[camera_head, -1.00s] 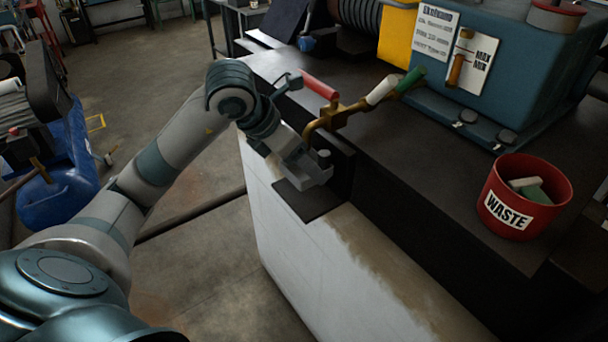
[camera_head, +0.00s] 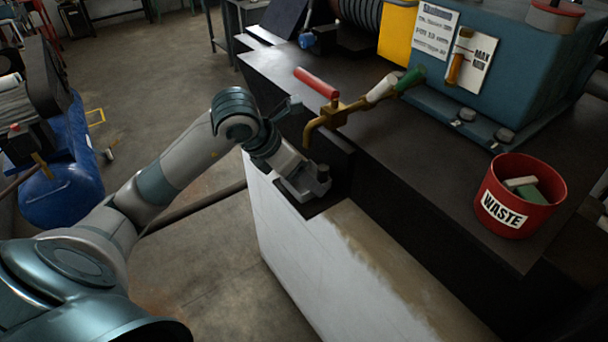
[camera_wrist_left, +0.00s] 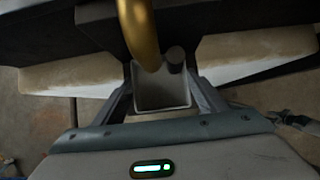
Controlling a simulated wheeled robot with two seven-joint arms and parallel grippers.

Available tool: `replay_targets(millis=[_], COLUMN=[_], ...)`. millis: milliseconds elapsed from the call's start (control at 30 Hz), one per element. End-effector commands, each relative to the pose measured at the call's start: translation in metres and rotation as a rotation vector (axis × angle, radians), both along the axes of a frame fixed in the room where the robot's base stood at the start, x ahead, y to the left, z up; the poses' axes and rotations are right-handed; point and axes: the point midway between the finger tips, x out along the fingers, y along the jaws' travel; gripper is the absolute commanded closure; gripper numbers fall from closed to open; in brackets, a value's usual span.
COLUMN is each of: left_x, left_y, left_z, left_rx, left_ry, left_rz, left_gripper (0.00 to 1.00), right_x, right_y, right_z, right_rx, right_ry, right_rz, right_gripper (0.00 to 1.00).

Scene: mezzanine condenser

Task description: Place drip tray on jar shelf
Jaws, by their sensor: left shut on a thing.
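The drip tray is a small grey open box with a dark round knob at one corner (camera_head: 323,173). My left gripper (camera_head: 298,182) is shut on the drip tray, which also shows between its fingers in the left wrist view (camera_wrist_left: 162,92). The jar shelf (camera_head: 322,207) is a dark flat plate on the pale cabinet's side. The tray is right over the shelf, low and close to it. I cannot tell whether they touch. The gripper and tray hide much of the shelf. My right gripper is not in view.
A brass tap (camera_head: 316,128) with a red handle (camera_head: 316,82) overhangs the shelf, its spout close above the tray. A red waste bin (camera_head: 521,197) stands on the dark counter at the right. Open floor (camera_head: 215,235) lies left of the cabinet.

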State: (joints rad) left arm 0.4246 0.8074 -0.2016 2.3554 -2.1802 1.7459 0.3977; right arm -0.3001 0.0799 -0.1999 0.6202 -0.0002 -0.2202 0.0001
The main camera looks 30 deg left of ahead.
Motion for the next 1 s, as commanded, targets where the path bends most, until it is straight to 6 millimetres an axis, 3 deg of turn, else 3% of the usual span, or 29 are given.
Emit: replay_targets(millis=[167, 633, 667, 733, 1000], left_x=[0.003, 0.004, 0.003, 0.003, 0.003], left_y=[-0.001, -0.001, -0.001, -0.001, -0.001], left_z=[-0.008, -0.015, -0.015, -0.014, -0.014], left_rx=[0.0, 0.002, 0.001, 0.001, 0.001], left_ry=[0.001, -0.002, 0.0, 0.0, 0.0], left_rz=[0.001, 0.0, 0.001, 0.001, 0.001], left_gripper=[0.63, 0.63, 0.29, 0.15, 0.15], right_x=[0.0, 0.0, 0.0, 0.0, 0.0], right_y=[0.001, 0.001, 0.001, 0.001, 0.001], right_z=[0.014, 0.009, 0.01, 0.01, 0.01], right_rx=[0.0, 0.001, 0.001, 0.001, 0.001], right_ry=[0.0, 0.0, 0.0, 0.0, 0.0], right_rz=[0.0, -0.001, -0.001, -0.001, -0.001], right_gripper=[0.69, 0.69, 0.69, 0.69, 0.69])
